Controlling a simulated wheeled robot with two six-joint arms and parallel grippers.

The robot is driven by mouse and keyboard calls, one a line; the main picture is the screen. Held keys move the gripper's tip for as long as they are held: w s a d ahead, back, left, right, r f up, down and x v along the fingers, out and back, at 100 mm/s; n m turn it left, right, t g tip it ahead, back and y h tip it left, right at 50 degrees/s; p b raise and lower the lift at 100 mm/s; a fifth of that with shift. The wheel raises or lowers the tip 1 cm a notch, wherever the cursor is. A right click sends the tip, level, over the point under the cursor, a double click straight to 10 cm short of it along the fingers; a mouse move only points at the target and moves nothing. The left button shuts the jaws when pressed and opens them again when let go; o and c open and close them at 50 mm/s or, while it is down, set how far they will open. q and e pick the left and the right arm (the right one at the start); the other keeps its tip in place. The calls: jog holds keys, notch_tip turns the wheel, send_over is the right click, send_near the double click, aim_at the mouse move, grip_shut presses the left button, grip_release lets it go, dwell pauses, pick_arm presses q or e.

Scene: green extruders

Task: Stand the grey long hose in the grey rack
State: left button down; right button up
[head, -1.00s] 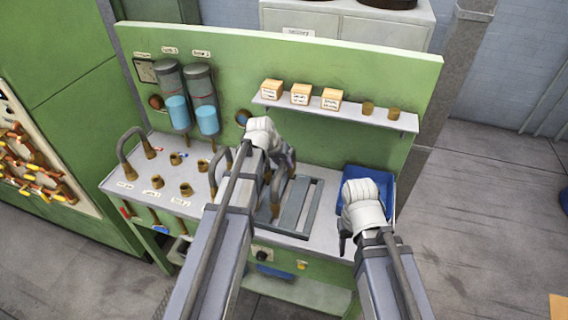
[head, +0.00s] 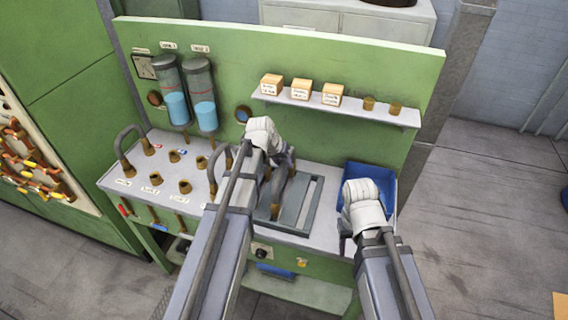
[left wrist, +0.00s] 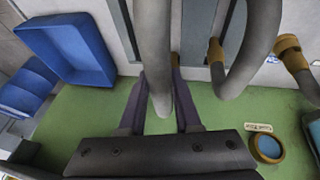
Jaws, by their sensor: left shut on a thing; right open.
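The grey rack (head: 316,198) lies on the worktop, a flat frame with slats. My left gripper (head: 282,182) is over its left part. In the left wrist view, my left gripper (left wrist: 158,105) is shut on a grey hose (left wrist: 153,45) between its two fingers. A brass end shows just behind this hose; its other end is hidden. A second curved grey hose (left wrist: 240,60) with brass ends stands beside it at the right. I cannot tell whether the held hose touches the rack. My right gripper (head: 346,244) is open and empty near the worktop's front right.
A blue bin (head: 386,178) stands at the worktop's right. A grey hose (head: 123,142) and several brass fittings (head: 185,187) are at the left. Two blue-filled cylinders (head: 205,115) hang on the green back panel. A shelf (head: 345,108) holds small boxes and brass pieces.

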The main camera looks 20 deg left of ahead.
pick_arm(q)
jog(key=shift+f+b, duration=1.05)
jog(key=shift+f, duration=0.05)
jog(key=c, duration=0.5)
grip_release()
jog(key=p+v, duration=0.7)
jog(key=v, duration=0.1)
jog(key=shift+f, duration=0.1)
